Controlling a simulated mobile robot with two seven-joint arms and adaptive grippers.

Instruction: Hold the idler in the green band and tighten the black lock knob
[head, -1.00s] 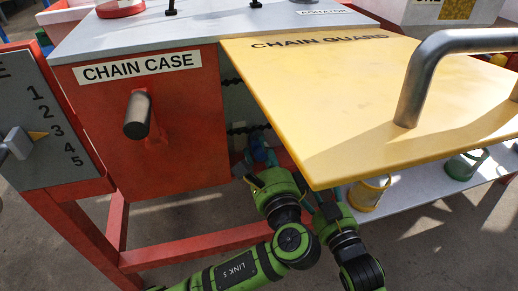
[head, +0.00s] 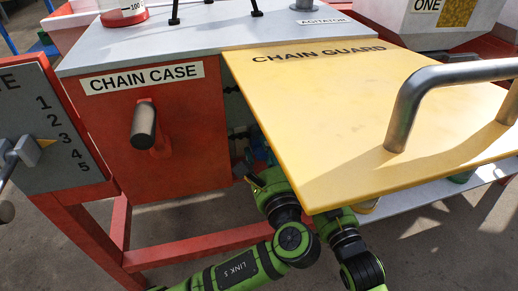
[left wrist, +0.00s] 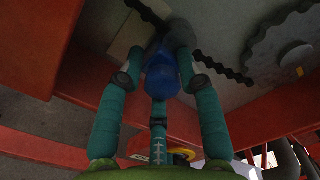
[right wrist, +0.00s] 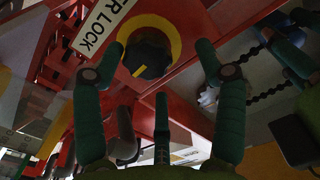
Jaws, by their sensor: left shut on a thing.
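In the left wrist view my left gripper (left wrist: 160,52) has its teal fingers closed around a blue part with a grey top, seemingly the idler (left wrist: 161,76), beside the black chain (left wrist: 222,67). The green band cannot be made out. In the head view this gripper (head: 248,150) is partly under the chain guard's left edge. The black lock knob (right wrist: 148,55), with a yellow pointer line, sits in a yellow ring on a red panel in the right wrist view. My right gripper (right wrist: 152,62) has its fingers spread, with the knob between them in the picture; contact cannot be told.
The yellow chain guard (head: 350,120) with its grey handle (head: 402,110) hides my right gripper in the head view. The red chain case (head: 185,150) with a dark handle stands left of it. A toothed sprocket (left wrist: 290,55) is right of the chain.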

